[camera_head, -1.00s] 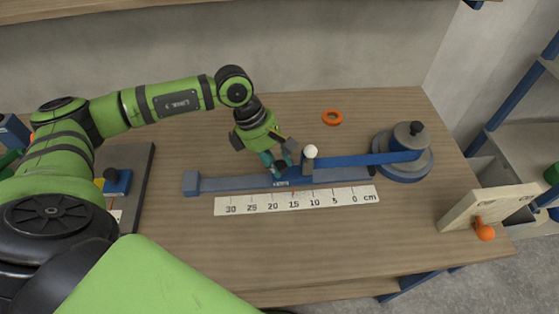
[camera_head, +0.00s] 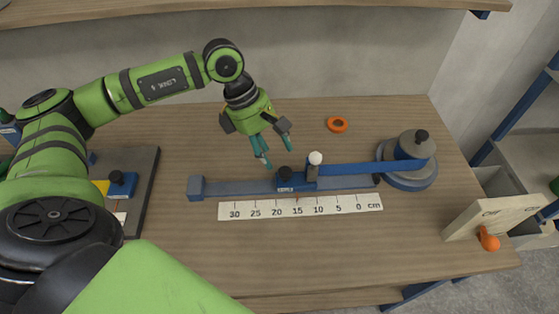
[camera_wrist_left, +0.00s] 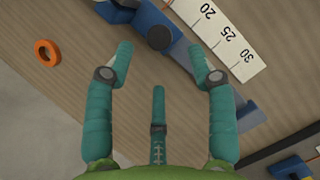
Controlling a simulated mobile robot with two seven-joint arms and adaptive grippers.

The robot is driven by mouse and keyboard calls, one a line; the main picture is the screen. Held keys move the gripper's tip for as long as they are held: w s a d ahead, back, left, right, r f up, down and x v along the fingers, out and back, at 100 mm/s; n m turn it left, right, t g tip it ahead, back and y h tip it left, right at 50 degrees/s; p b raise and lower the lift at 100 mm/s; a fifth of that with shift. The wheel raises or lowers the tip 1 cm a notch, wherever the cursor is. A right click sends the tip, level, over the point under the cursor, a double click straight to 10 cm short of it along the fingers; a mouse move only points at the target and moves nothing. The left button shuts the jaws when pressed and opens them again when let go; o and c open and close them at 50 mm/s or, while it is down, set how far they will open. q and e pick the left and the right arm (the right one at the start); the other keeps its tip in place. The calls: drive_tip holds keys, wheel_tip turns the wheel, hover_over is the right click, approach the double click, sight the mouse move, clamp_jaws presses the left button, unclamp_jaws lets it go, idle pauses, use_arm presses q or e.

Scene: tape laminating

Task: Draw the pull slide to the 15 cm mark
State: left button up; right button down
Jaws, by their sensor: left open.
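The pull slide (camera_head: 291,184) is a small blue block with a black knob (camera_head: 285,173), on a long blue rail (camera_head: 235,187). A white-balled post (camera_head: 314,169) stands just right of the knob. The white ruler (camera_head: 338,206) lies in front of the rail, and the slide sits close to its 15 mark. My left gripper (camera_head: 272,149) is open and empty, above and behind the knob and apart from it. The knob also shows in the left wrist view (camera_wrist_left: 160,38), beyond the spread fingers. My right gripper is not in view.
A blue strip (camera_head: 355,168) runs from the post to a round grey reel (camera_head: 413,145). An orange ring (camera_head: 337,125) lies behind. A board with an orange knob (camera_head: 489,240) stands at the right edge. A dark tray (camera_head: 143,180) lies left. The front table is clear.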

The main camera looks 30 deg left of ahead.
use_arm(q)
drive_tip(key=v, duration=0.5)
drive_tip(key=shift+a+r, duration=0.1)
drive_tip(key=shift+r, duration=0.1)
idle(0.3)
